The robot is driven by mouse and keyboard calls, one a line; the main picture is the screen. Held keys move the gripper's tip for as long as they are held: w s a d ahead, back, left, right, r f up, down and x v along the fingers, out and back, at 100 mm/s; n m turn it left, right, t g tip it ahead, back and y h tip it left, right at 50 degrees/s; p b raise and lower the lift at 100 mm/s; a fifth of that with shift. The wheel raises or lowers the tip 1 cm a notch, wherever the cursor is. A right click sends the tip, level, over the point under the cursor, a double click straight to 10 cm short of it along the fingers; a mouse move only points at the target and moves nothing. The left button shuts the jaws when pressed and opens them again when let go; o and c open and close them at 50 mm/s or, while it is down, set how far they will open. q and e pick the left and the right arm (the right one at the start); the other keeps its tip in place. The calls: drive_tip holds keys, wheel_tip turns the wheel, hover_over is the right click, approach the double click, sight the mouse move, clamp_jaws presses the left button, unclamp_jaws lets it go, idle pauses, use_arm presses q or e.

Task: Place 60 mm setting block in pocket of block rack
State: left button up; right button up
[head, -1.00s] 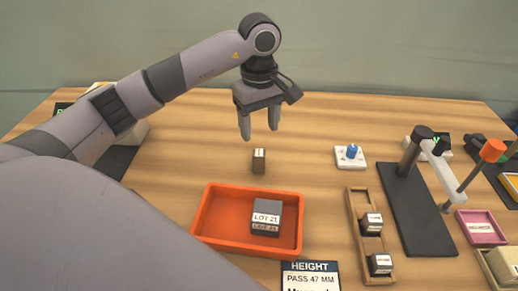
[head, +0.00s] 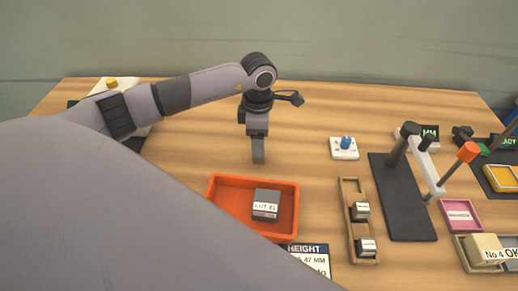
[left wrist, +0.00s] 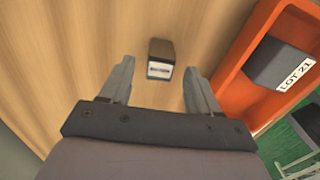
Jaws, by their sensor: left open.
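The 60 mm setting block, a small dark block with a white label, stands on the table in the left wrist view (left wrist: 160,52). In the head view my gripper hides it. My left gripper (head: 258,158) points down there, turned edge-on; in the left wrist view its fingers (left wrist: 160,80) are spread apart, with the block between and just beyond their tips. It holds nothing. The wooden block rack (head: 349,190) lies to the right, with two labelled dark blocks in its nearer pockets and an empty far pocket. My right gripper is not in view.
An orange tray (head: 222,183) holding a dark LOT 21 block (head: 265,205) lies close in front of the gripper. A white base with a blue knob (head: 344,147), a dark gauge stand (head: 405,205) and a pink tray (head: 461,214) are to the right. Table behind the gripper is clear.

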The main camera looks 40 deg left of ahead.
use_arm(q)
drive_tip(key=shift+d+f, duration=0.1)
drive_tip(key=shift+f, duration=1.45)
clamp_jaws()
drive_tip(key=shift+w+r, duration=0.1)
drive_tip(key=shift+r, duration=0.1)
